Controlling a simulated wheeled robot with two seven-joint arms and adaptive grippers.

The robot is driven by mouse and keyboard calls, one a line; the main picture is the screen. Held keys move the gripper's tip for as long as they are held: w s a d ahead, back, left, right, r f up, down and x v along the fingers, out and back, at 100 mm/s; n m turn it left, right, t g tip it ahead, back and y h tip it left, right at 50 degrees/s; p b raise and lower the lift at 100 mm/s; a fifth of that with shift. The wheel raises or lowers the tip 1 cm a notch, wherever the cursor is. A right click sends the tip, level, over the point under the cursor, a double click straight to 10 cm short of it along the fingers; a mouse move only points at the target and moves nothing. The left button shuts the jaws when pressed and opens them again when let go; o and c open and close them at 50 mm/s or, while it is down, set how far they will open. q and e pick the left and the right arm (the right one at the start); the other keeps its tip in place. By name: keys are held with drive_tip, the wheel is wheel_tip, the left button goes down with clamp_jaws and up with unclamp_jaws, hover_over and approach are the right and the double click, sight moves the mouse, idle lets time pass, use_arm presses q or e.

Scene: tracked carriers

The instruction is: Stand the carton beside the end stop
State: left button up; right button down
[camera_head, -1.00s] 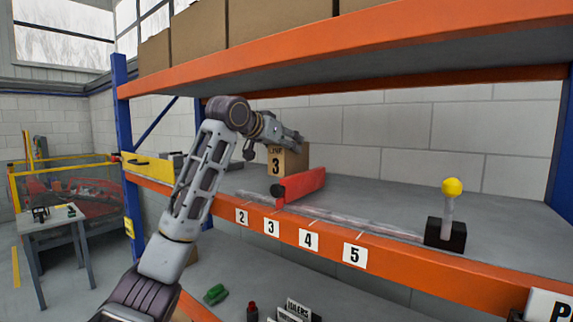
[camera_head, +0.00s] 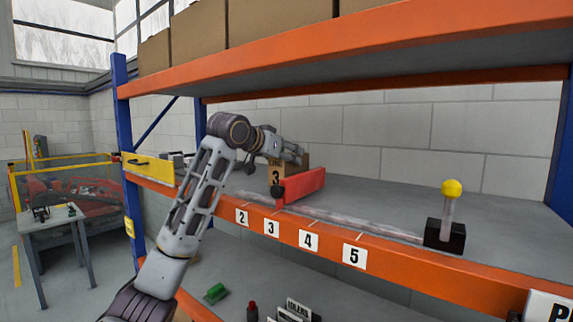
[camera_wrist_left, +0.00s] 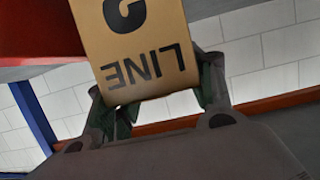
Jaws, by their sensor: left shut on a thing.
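The carton (camera_head: 275,176) is a brown box marked "3" on the middle shelf, just behind and left of the red end stop (camera_head: 303,186). My left gripper (camera_head: 292,154) is shut on the upper part of the carton. In the left wrist view the carton (camera_wrist_left: 135,45) sits between the two fingers, with "LINE" and part of a digit showing upside down. The red end stop (camera_wrist_left: 40,30) also shows there at the upper left. I cannot tell whether the carton's base touches the shelf or the stop. My right gripper is not in view.
A clear rail (camera_head: 350,222) runs along the shelf front above labels 2 to 5. A black block with a yellow-knobbed lever (camera_head: 450,205) stands at the right. A yellow-fronted bin (camera_head: 150,169) is at the left. The upper shelf (camera_head: 350,48) hangs above my arm.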

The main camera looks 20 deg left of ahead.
use_arm(q)
drive_tip(key=shift+f, duration=1.2)
drive_tip(key=shift+f, duration=0.1)
drive_tip(key=o, duration=1.6)
drive_tip(key=shift+o, duration=0.2)
drive_tip(key=shift+s, duration=0.15)
drive_tip(key=b+v, duration=0.3)
drive_tip(key=v, duration=0.7)
drive_tip(key=shift+s+a, duration=0.1)
drive_tip(key=shift+s, duration=0.05)
drive_tip(key=shift+s+a+r, duration=0.2)
drive_tip(key=shift+s+r, duration=0.15)
drive_tip(key=shift+s, duration=0.3)
